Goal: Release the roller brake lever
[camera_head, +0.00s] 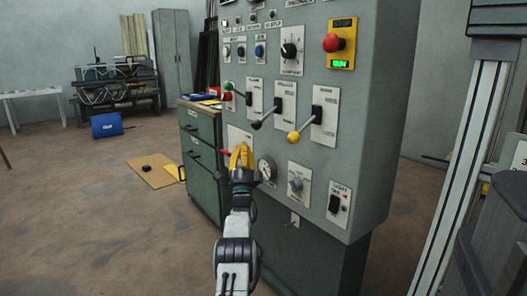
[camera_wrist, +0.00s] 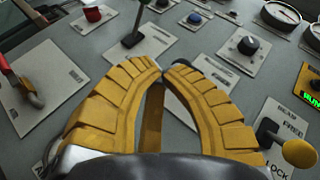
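The control panel (camera_head: 310,110) carries several levers, and I cannot read which one is labelled roller brake. A red-handled lever (camera_head: 226,152) sits just left of my gripper (camera_head: 241,149) and shows at the left of the wrist view (camera_wrist: 8,70). A green-knobbed lever (camera_head: 229,86), a black-knobbed lever (camera_head: 257,125) and a yellow-knobbed lever (camera_head: 294,136) are above and to the right. My yellow fingers (camera_wrist: 163,70) meet at the tips, with nothing seen held. The black-knobbed lever's lower part is hidden there.
A red stop button (camera_head: 332,43) is above. A green cabinet (camera_head: 200,165) stands left of the panel. A metal post (camera_head: 470,170) rises at right.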

